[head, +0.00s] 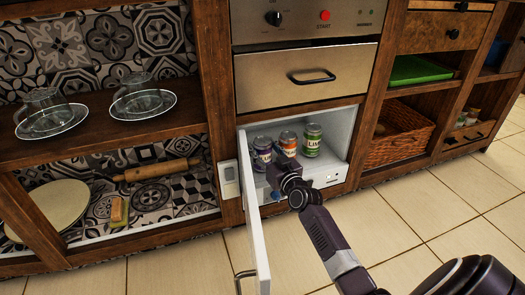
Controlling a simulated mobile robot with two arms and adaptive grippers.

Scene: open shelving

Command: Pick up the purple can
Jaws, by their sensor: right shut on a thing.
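The purple can (262,149) stands upright at the left inside an open white compartment (341,144). My right gripper (279,170) reaches in from the lower right and is at the lower right side of the purple can, shut on it. The gripper's own body hides part of the contact. An orange-labelled can (289,141) stands just right of the purple can, its lower part hidden behind the gripper. A green-labelled can (312,140) stands farther right. My left gripper is not in view.
The open white door (255,225) stands close left of my right gripper. A closed drawer (300,80) is above the compartment. Glass domes on plates (143,101) and a rolling pin (158,170) are on the left shelves. A wicker basket (398,137) is at right. The floor in front is clear.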

